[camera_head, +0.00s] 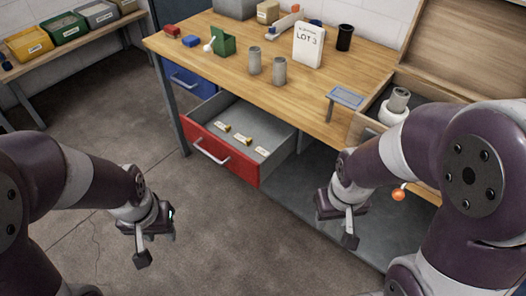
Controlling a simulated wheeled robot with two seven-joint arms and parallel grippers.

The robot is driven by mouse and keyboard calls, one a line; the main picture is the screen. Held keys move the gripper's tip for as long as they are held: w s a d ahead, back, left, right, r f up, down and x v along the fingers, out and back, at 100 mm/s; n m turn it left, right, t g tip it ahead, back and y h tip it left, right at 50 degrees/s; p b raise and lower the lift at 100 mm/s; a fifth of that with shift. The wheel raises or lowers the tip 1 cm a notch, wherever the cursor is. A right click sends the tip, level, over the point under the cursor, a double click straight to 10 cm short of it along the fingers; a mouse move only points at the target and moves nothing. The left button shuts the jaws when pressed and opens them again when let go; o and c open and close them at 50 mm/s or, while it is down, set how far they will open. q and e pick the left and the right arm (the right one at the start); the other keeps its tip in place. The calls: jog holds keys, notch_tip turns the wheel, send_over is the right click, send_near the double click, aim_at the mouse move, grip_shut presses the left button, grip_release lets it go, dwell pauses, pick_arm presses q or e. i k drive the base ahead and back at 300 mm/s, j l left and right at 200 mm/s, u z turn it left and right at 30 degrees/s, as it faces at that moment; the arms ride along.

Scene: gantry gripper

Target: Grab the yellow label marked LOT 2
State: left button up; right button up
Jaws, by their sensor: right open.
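Three small pale tags with yellow-brown parts lie in a row in the open red drawer (222,160) under the workbench: a left tag (222,127), a middle tag (243,139) and a right tag (263,151). Their print is too small to read, so I cannot tell which is LOT 2. A white card (308,45) reading LOT 3 stands on the bench. My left gripper (156,246) is empty with its fingers apart, low at the left front, away from the drawer. My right gripper (342,226) is open and empty, right of and nearer than the drawer.
The wooden workbench (225,78) holds grey cylinders (279,70), a green holder (223,41), a black cup (344,37) and a small grey stand (346,97). An open wooden box (450,75) is at the right. Coloured bins (64,27) stand upper left. Floor before the drawer is clear.

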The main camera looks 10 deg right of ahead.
aim_at(221, 126)
jog(key=i+j+z, duration=0.15)
jog(key=z, duration=0.65)
jog(key=i+j+z, duration=0.15)
jog(key=j, duration=0.35)
jog(key=i+j+z, duration=0.15)
jog(key=j, duration=0.3)
jog(key=i+j+z, duration=0.2)
jog(key=j, duration=0.35)
jog(key=j+z, duration=0.15)
jog(key=j, duration=0.35)
